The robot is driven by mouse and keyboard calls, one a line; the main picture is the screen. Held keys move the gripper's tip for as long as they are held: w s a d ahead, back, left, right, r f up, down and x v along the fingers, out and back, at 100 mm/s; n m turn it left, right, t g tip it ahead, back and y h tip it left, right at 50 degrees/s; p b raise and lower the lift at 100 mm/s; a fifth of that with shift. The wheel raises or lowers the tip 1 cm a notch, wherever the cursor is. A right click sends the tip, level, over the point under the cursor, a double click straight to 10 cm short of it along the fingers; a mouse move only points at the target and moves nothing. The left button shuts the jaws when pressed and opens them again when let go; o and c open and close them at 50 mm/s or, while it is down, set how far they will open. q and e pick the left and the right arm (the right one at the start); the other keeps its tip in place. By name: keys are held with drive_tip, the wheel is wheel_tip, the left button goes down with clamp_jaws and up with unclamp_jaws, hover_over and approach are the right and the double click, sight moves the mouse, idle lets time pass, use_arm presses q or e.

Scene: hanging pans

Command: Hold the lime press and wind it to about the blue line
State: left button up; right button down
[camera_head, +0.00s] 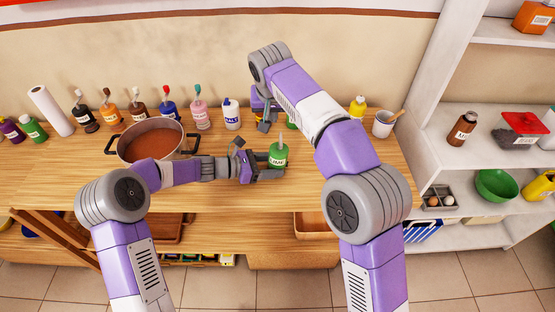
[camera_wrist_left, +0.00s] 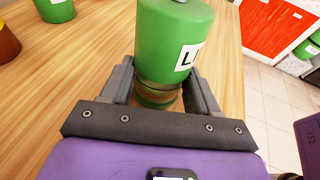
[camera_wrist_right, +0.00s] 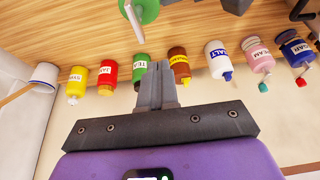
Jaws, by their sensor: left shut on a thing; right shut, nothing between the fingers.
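The lime press (camera_head: 278,157) is a green bottle with a white label and a pale top piece, over the front part of the wooden counter. My left gripper (camera_head: 264,174) is shut around its lower part. In the left wrist view the fingers (camera_wrist_left: 160,90) are on both sides of the green press (camera_wrist_left: 172,40), near a brownish band. My right gripper (camera_head: 265,123) is shut and empty, behind the press and apart from it. In the right wrist view its closed fingertips (camera_wrist_right: 157,75) point towards a green round part (camera_wrist_right: 147,10) at the top edge. I cannot make out a blue line.
Several labelled bottles stand along the back of the counter, among them a white SALT bottle (camera_head: 232,114) and a pink one (camera_head: 201,115). A pot of brown-red soup (camera_head: 152,144) is left of the press. A white cup (camera_head: 383,124) stands at the right. Shelves (camera_head: 470,190) stand further right.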

wheel_tip(320, 180, up, 2)
drive_tip(key=s+a, duration=0.2)
approach(274, 144)
drive_tip(key=shift+w+a+f, duration=0.3)
drive_tip(key=shift+w+a, duration=0.1)
drive_tip(key=shift+a, duration=0.1)
drive_tip(key=shift+w+a+f, duration=0.25)
drive_tip(key=shift+w+a, duration=0.15)
drive_tip(key=shift+a, duration=0.1)
drive_tip(key=shift+f, duration=0.1)
idle(1.3)
drive_tip(key=shift+f, duration=1.7)
drive_tip(key=shift+w+d, duration=0.3)
drive_tip(key=shift+w, duration=0.35)
idle(0.5)
drive_tip(key=shift+w+d, duration=0.4)
drive_tip(key=shift+d, duration=0.3)
idle(1.5)
